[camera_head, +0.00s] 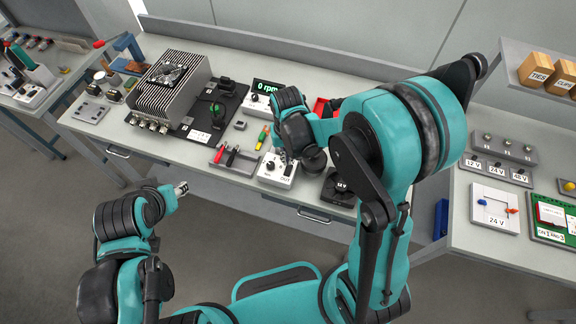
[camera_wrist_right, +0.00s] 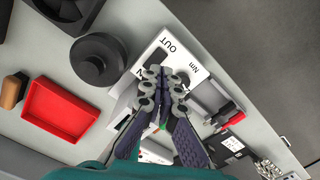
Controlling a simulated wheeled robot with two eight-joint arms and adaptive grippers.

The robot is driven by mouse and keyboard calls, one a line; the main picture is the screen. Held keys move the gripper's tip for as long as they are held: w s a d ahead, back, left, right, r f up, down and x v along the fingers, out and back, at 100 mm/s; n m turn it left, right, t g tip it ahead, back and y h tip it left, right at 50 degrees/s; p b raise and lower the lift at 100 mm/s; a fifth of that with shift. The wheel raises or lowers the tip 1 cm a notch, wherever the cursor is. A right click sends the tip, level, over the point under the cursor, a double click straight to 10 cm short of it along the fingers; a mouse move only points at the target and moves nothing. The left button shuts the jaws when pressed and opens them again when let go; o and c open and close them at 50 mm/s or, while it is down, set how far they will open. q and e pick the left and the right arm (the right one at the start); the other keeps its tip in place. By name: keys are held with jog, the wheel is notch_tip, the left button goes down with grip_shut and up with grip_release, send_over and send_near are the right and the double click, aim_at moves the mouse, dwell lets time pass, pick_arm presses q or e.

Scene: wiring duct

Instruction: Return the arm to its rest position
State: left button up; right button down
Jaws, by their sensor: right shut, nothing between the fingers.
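My right arm reaches in from the right in the head view, bent over the bench. Its gripper (camera_head: 286,153) is low over a white box with a dial (camera_head: 270,178). In the right wrist view the fingers of this gripper (camera_wrist_right: 165,85) are together and empty, in front of the white box marked OUT and Nm (camera_wrist_right: 178,50). I cannot tell whether they touch it. My left gripper (camera_head: 181,188) is in front of the bench, over the floor, with nothing seen in it. Its fingers are too small to judge.
The bench holds a finned power unit (camera_head: 172,85), a rack of red and black tools (camera_head: 236,157), a black round knob (camera_wrist_right: 98,60) and a red tray (camera_wrist_right: 60,108). A right-hand bench carries a 24 V panel (camera_head: 495,207). Open floor lies in front.

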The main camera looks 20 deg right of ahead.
dwell(0.3)
jog(key=s+d+r+t+b, duration=0.2)
jog(key=s+t+b, duration=0.1)
jog(key=s+b, duration=0.2)
jog(key=s+d+r+t+b, duration=0.2)
jog(key=s+t+b, duration=0.2)
jog(key=s+b, duration=0.1)
jog(key=shift+s+d+n+b, duration=0.15)
jog(key=shift+d+n+b, duration=0.25)
jog(key=shift+b, duration=0.1)
